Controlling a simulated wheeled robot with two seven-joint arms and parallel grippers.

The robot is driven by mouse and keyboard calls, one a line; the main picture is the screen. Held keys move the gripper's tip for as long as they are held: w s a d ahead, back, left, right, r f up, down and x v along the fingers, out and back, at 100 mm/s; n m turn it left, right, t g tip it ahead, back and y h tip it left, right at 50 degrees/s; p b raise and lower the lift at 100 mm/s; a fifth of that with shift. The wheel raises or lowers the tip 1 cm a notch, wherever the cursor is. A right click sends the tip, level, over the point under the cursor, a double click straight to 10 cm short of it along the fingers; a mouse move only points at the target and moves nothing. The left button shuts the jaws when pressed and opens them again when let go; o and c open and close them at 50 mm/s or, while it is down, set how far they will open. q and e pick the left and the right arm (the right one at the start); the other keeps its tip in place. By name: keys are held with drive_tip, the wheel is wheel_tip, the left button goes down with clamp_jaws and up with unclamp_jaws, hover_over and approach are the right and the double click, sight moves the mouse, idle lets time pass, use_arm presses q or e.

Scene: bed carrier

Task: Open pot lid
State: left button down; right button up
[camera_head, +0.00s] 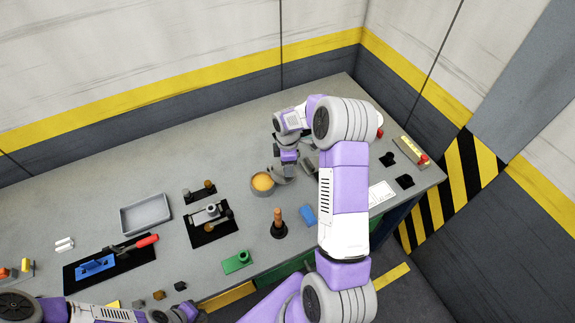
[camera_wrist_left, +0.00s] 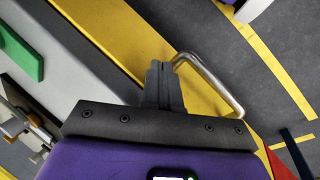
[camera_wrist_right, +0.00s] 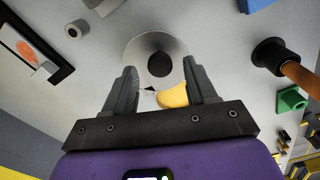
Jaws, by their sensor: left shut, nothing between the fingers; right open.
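A grey pot (camera_head: 257,192) with orange-yellow contents (camera_head: 262,181) stands on the workbench in the head view. A grey rounded part, perhaps the lid (camera_head: 284,178), shows beside it, partly covered by my right gripper (camera_head: 285,172). In the right wrist view, a pale round disc with a dark knob (camera_wrist_right: 160,64) lies just beyond the fingertips, and yellow contents (camera_wrist_right: 173,97) show between the fingers. My right gripper (camera_wrist_right: 163,78) is open and empty. My left gripper (camera_wrist_left: 163,68) is shut and empty, near the bench's front edge.
A metal handle (camera_wrist_left: 222,86) is close beside my left fingers. A grey tray (camera_head: 147,213), a wooden-handled tool (camera_head: 278,222), a blue block (camera_head: 308,214) and a green block (camera_head: 237,261) are on the bench. The bench's back left is clear.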

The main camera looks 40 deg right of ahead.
wheel_tip(320, 180, up, 6)
drive_tip(key=shift+r, duration=0.25)
idle(0.5)
